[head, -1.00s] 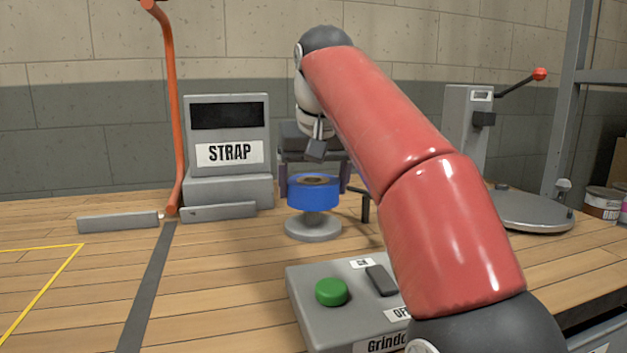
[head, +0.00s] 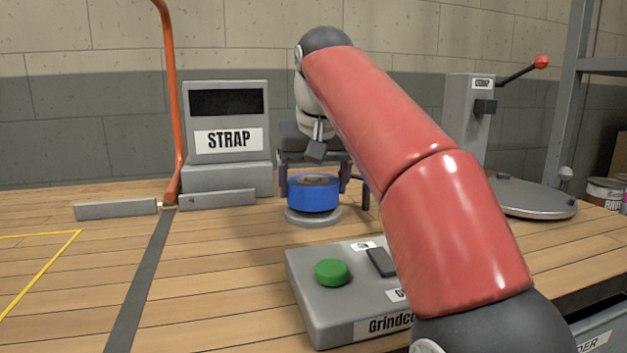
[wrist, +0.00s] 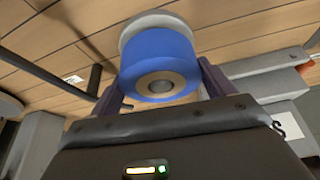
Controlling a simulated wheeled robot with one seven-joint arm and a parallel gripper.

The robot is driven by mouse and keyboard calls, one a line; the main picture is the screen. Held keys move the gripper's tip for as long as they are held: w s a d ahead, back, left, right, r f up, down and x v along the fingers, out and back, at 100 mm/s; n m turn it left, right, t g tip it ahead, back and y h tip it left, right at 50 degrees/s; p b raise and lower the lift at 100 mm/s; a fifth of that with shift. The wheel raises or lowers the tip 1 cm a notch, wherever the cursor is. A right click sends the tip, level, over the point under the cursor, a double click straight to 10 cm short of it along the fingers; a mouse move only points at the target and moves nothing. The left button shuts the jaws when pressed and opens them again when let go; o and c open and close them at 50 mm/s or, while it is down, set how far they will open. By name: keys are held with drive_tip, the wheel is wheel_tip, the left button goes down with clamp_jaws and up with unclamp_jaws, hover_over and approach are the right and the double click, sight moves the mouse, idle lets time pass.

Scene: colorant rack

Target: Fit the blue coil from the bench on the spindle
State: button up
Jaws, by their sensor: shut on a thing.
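The blue coil (head: 313,195) is a short blue ring with a brown core. It sits level, low over the round grey base of the spindle (head: 313,220). In the wrist view the coil (wrist: 158,62) hides the stem, and a grey round spindle end (wrist: 162,87) shows inside its hole. The base (wrist: 155,18) shows just beyond the coil. I cannot tell whether the coil touches the base. My gripper (head: 314,180) is shut on the coil, with one dark finger on each side. The fingers also show in the wrist view (wrist: 160,84).
A grey STRAP machine (head: 226,140) and an orange post (head: 168,100) stand to the left. A grey box with a green button (head: 332,272) is in front. A lever press (head: 470,130) with a round plate stands right.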

drive_tip(key=shift+f+b, duration=0.45)
drive_tip(key=shift+f, duration=0.25)
drive_tip(key=o, duration=1.1)
drive_tip(key=shift+r, duration=0.15)
